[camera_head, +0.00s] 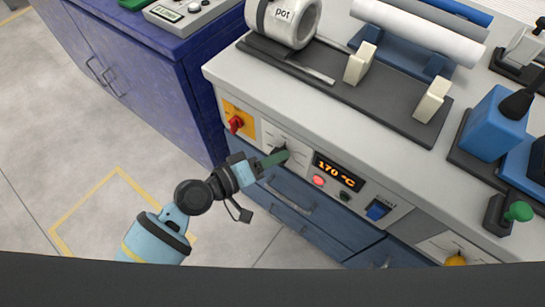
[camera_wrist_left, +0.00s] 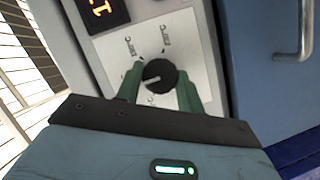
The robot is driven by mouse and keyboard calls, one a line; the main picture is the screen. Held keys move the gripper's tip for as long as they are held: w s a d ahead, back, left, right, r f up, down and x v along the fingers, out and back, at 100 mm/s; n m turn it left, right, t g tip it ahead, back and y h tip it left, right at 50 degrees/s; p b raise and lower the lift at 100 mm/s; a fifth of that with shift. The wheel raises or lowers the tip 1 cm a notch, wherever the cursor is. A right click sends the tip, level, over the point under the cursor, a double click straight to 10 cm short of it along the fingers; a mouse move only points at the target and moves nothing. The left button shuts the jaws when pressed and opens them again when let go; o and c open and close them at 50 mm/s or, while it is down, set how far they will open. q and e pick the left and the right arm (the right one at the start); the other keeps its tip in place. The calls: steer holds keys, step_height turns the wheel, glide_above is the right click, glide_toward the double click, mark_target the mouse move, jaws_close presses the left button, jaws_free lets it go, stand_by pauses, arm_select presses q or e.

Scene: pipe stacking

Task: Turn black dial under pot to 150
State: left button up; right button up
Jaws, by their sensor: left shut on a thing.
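The black dial (camera_wrist_left: 158,76) sits on a light panel on the front of the workbench, under the pot (camera_head: 284,20). It has a white pointer line, and the lettering around it is too small to read. My left gripper (camera_head: 272,160) is at the dial, and its green fingers (camera_wrist_left: 160,84) lie on both sides of the knob, shut on it. In the head view the fingers cover much of the dial (camera_head: 282,154). The display (camera_head: 338,171) to the right of the dial reads 170 °C. My right gripper is in neither view.
A red rotary switch (camera_head: 236,123) on a yellow plate is left of the dial. A red button (camera_head: 318,181), a black knob (camera_head: 346,196) and a blue switch (camera_head: 377,210) are to the right. Blue drawers (camera_head: 310,205) lie below. The floor at left is clear.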

arm_select(q)
steer(key=o, duration=1)
steer(key=v, duration=0.8)
